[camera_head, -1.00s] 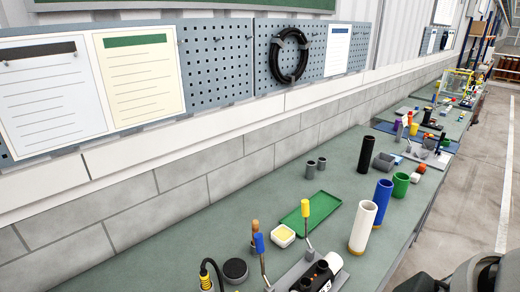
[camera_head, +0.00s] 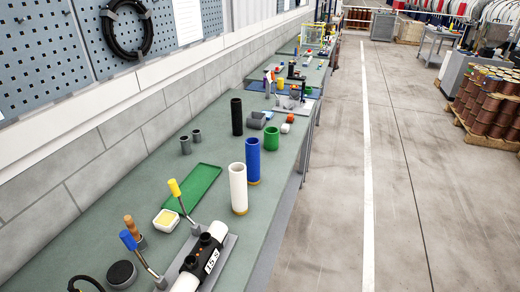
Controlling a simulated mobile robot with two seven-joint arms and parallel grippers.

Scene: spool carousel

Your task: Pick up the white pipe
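The white pipe (camera_head: 238,190) stands upright on the green workbench (camera_head: 215,229), near its right edge. It has a tan band at its base. A taller-set blue pipe (camera_head: 252,160) stands upright just behind it, slightly to the right. A black pipe (camera_head: 236,116) and a short green pipe (camera_head: 271,138) stand farther back. Neither of my grippers shows in the head view.
A green tray (camera_head: 192,188) lies left of the white pipe. A fixture with a white and black cylinder (camera_head: 204,258) and yellow- and blue-tipped levers stands in front. The floor (camera_head: 335,215) right of the bench is clear. Pallets of spools (camera_head: 492,100) stand far right.

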